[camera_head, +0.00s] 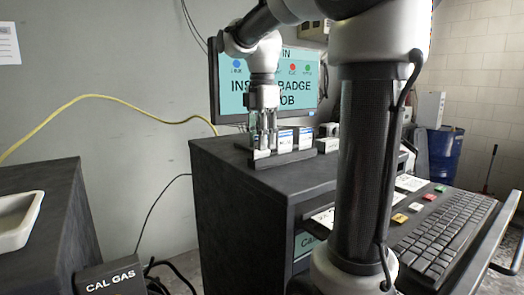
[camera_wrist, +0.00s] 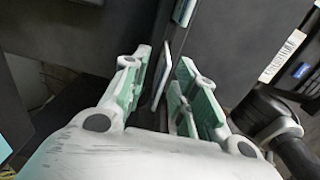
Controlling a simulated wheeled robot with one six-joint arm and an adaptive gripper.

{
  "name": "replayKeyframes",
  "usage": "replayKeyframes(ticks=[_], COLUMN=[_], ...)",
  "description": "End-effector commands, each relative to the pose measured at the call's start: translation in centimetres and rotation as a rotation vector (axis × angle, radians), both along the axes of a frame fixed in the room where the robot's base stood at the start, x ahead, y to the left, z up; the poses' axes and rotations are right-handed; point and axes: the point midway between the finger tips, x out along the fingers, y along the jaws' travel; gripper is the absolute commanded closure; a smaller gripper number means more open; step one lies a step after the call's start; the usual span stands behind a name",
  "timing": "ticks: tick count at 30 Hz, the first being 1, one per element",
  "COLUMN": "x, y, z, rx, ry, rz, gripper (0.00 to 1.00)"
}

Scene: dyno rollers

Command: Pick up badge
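My gripper (camera_head: 263,146) points down over a dark badge rack (camera_head: 283,160) on top of the black cabinet. In the wrist view my gripper (camera_wrist: 162,88) is open, with pale green pads on its fingers. A thin white badge (camera_wrist: 161,76) stands edge-on between the fingers, with a gap showing on each side. In the head view its lower part (camera_head: 262,154) shows at the fingertips; the rest is hidden by the gripper. Two more blue and white badges, one nearer (camera_head: 285,141) and one farther right (camera_head: 305,138), stand upright in the rack.
A monitor (camera_head: 232,92) showing a partly covered message about a badge is close behind my gripper. A small white device (camera_head: 327,145) sits right of the rack. A keyboard (camera_head: 447,232) lies on the lower shelf. A white tray (camera_head: 22,232) is at the left.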

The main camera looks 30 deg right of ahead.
Motion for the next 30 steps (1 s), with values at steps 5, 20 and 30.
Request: replayKeyframes(ticks=[5, 20, 30], x=[0.0, 0.0, 0.1], y=[0.0, 0.0, 0.0], z=[0.0, 0.1, 4.0], rx=[0.0, 0.0, 0.0], ry=[0.0, 0.0, -0.004], rz=[0.0, 0.0, -0.001], gripper=[0.82, 1.0, 1.0])
